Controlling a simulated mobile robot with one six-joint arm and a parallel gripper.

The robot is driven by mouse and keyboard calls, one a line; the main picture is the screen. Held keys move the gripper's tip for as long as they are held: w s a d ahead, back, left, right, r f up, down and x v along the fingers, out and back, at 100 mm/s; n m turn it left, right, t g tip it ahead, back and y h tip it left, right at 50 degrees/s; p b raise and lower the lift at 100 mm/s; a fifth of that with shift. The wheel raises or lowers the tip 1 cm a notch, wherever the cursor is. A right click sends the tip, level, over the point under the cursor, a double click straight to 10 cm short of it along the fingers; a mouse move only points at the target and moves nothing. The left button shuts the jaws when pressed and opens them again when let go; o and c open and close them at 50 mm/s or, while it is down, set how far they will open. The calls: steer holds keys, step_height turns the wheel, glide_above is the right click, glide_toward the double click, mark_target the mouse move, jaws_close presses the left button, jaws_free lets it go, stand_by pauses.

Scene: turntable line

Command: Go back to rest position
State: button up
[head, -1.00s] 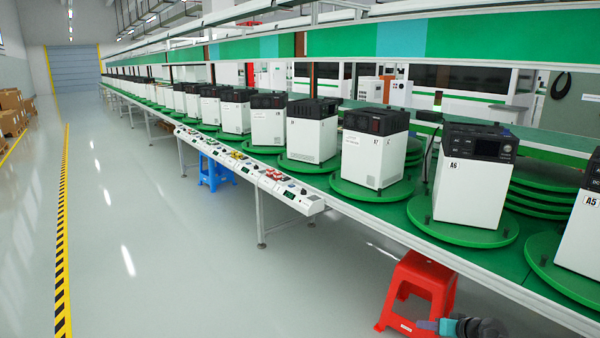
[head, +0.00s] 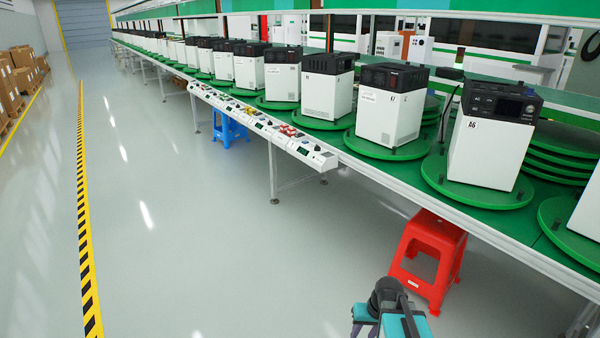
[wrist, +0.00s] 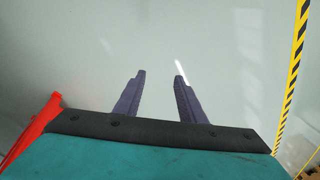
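My gripper (wrist: 160,76) shows in the wrist view with its two dark fingers spread apart and nothing between them. It hangs over bare grey floor. In the head view, part of my teal and dark arm shows at the bottom, just left of and in front of a red stool (head: 432,255); the fingertips are not visible there. The stool's red edge also shows at the left of the wrist view (wrist: 32,128).
A long green line table (head: 460,220) runs along the right, carrying white units on green turntables, including one marked A6 (head: 485,150). A control panel strip (head: 265,130) sits on its front edge. A blue stool (head: 230,128) stands below. The floor at left is clear up to the yellow-black stripe (head: 86,220).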

steer(key=s+a+f+g+p, duration=0.1)
steer(key=s+f+g, duration=0.1)
steer(key=s+f, duration=0.3)
steer(key=s+a+f+g+h+p, duration=0.1)
steer(key=s+f, duration=0.4)
steer(key=s, duration=0.9)
steer(key=s+a+f+g+p, duration=0.1)
steer(key=s+f, duration=0.4)
steer(key=s, duration=0.5)
steer(key=g+p, duration=0.1)
steer(key=g, duration=0.1)
steer(key=shift+f+g+h, duration=0.25)
steer(key=shift+g+h, duration=0.05)
steer(key=shift+a, duration=0.1)
